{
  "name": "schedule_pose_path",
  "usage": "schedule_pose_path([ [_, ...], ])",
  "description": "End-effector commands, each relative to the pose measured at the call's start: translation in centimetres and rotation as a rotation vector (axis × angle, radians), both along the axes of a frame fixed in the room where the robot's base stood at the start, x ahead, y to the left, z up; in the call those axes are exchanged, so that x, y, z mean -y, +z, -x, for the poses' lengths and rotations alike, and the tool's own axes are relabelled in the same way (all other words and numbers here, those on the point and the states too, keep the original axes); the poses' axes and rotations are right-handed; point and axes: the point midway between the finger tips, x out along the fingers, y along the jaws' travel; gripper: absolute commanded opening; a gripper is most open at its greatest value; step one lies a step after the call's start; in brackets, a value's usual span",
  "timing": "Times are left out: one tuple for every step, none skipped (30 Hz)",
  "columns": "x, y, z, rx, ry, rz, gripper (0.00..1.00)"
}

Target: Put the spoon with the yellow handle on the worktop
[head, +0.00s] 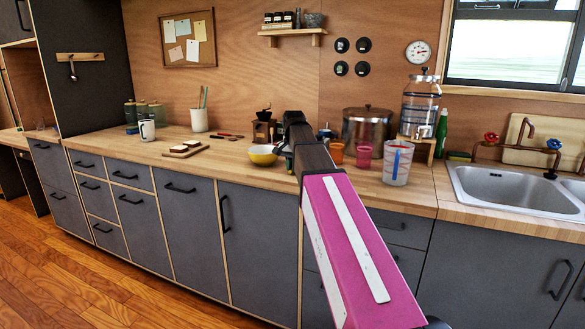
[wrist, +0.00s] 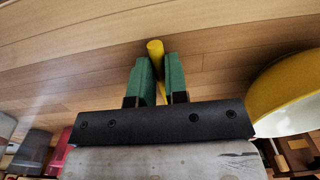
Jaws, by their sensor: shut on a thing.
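The yellow handle (wrist: 155,47) of the spoon shows in the wrist view between the two green fingers of my gripper (wrist: 157,72). The fingers are shut on it. The rest of the spoon is hidden behind the gripper in that view. Wooden boards of the worktop fill the background of the wrist view; I cannot tell whether the spoon touches them. In the head view the wooden worktop (head: 226,152) runs along the wall. My arm reaches over it there and hides the gripper and the spoon.
A yellow bowl (head: 262,155) stands left of my arm and close to the right of the gripper in the wrist view (wrist: 290,95). Cups (head: 363,157), a glass (head: 397,163) and a steel pot (head: 369,126) stand right. The worktop left of the bowl has bare room.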

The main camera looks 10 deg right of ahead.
Motion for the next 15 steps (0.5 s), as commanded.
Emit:
schedule_pose_path([
  [-0.01, -0.34, 0.03, 0.000, 0.000, 0.000, 0.00],
  [-0.01, -0.38, 0.02, 0.000, 0.000, 0.000, 0.00],
  [-0.01, -0.36, 0.00, 0.001, 0.000, 0.001, 0.00],
  [-0.01, -0.33, -0.02, 0.001, 0.000, 0.001, 0.00],
  [-0.01, -0.32, -0.02, 0.001, 0.000, 0.001, 0.00],
  [-0.02, -0.31, -0.02, 0.001, 0.000, 0.001, 0.00],
  [-0.02, -0.31, -0.02, 0.001, 0.000, 0.001, 0.00],
  [-0.02, -0.32, -0.02, 0.001, 0.000, 0.001, 0.00],
  [-0.02, -0.38, -0.01, 0.001, 0.000, 0.001, 0.00],
  [-0.02, -0.46, -0.01, 0.001, 0.000, 0.001, 0.00],
  [-0.02, -0.54, 0.00, 0.001, 0.000, 0.001, 0.00],
  [-0.02, -0.59, -0.01, 0.001, 0.000, 0.000, 0.17],
  [-0.02, -0.56, -0.03, 0.001, 0.000, 0.000, 0.27],
  [-0.02, -0.55, -0.03, 0.001, 0.000, 0.000, 0.37],
  [-0.02, -0.55, -0.03, 0.001, 0.000, 0.000, 0.39],
])
